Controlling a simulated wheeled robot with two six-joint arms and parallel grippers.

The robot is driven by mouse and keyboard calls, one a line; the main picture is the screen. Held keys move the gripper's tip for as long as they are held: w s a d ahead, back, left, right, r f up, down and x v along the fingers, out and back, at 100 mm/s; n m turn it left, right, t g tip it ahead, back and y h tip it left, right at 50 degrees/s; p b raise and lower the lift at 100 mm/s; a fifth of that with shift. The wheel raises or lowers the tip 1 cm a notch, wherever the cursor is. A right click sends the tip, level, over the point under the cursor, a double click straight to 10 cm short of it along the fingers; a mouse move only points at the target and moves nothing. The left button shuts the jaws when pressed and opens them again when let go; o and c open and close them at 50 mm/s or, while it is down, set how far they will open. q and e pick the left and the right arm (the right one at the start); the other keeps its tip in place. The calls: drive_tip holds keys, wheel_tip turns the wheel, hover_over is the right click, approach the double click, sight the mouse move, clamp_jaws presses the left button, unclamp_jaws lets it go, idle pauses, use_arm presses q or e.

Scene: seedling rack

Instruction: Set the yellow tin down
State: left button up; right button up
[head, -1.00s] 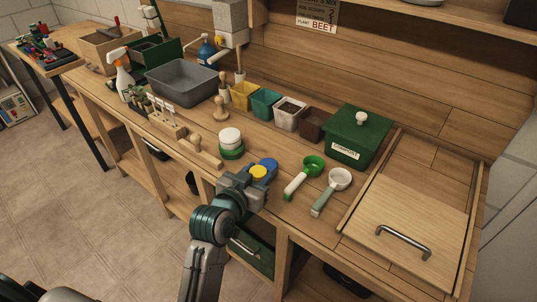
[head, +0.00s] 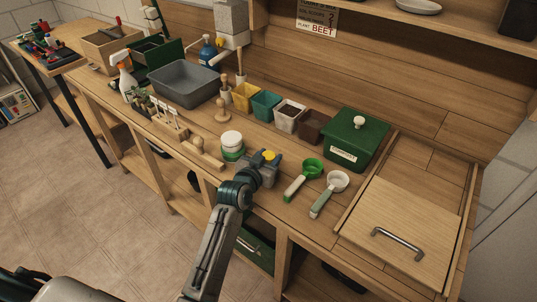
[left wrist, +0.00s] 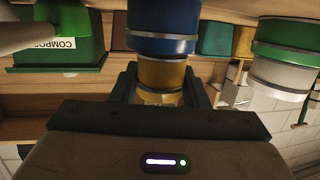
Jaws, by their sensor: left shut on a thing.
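My left gripper (head: 268,160) is shut on the yellow tin (head: 269,156), over the bench top. The yellow tin also shows between the fingers in the left wrist view (left wrist: 162,78). The blue tin (left wrist: 163,28) lines up with the yellow one in that view, which looks upside down, so the yellow tin appears over the blue one. I cannot tell whether they touch. In the head view the blue tin is mostly hidden by the gripper and the yellow tin. My right gripper is not in view.
A white tin on a green one (head: 232,145) stands close left of the gripper. A green scoop (head: 312,168) and a pale scoop (head: 338,181) lie to the right. Behind are small pots (head: 265,105) and a green compost box (head: 350,140).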

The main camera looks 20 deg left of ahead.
use_arm(q)
drive_tip(key=shift+f, duration=0.2)
drive_tip(key=o, duration=1.1)
